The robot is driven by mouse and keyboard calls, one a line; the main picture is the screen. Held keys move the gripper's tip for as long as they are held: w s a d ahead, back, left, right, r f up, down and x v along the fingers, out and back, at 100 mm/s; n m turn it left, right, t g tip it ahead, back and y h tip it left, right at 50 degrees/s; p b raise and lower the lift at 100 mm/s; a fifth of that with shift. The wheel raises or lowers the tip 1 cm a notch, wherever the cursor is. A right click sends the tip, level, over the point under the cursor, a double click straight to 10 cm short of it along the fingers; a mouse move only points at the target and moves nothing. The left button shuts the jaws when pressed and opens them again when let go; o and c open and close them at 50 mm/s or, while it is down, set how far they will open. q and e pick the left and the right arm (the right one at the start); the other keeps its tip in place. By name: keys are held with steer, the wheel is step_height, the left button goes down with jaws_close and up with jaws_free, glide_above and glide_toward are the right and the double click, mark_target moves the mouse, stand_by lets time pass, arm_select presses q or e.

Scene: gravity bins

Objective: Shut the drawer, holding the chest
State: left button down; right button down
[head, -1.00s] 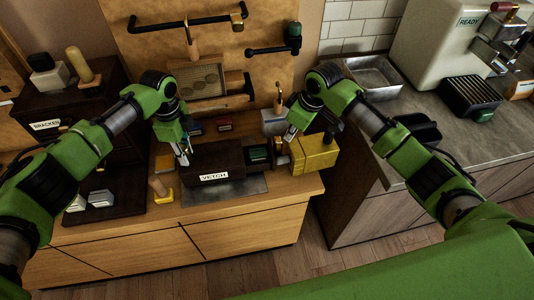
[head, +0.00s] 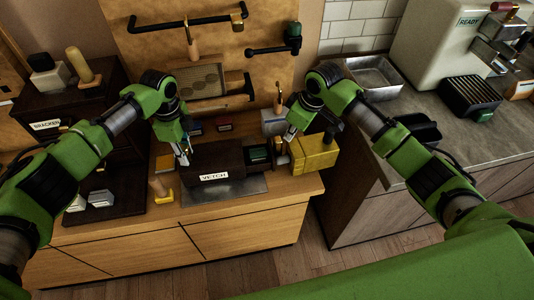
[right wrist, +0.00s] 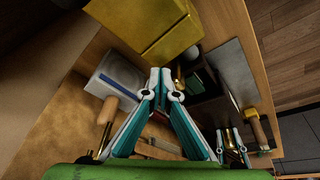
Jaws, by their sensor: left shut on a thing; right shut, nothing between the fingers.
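The chest (head: 215,158) is a dark brown box labelled VETCH on the wooden counter. Its drawer (head: 258,165) sticks out on the right side, with a dark green block inside. A brass knob (right wrist: 178,76) shows at the drawer's end in the right wrist view. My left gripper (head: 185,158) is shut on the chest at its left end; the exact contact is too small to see. My right gripper (head: 289,134) is shut and empty, above and beside the drawer's outer end. Its fingertips (right wrist: 160,71) are close to the knob; I cannot tell whether they touch.
A yellow box (head: 316,153) stands just right of the drawer. A grey-white holder (head: 273,122) is behind it. A grey metal plate (head: 230,188) lies in front. Tools hang on the board behind.

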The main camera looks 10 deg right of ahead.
arm_select(q)
steer(key=shift+f, duration=0.1)
arm_select(e)
steer(key=shift+a, duration=0.15)
arm_select(q)
steer(key=shift+d, duration=0.1)
arm_select(e)
steer(key=shift+w+a, duration=0.15)
steer(key=shift+a, duration=4.05)
steer(key=shift+d, duration=0.15)
steer(key=shift+r, duration=0.1)
steer(key=w+v, duration=0.1)
steer(key=v, duration=0.5)
steer(key=shift+w+r, duration=0.15)
steer(key=shift+r, duration=0.4)
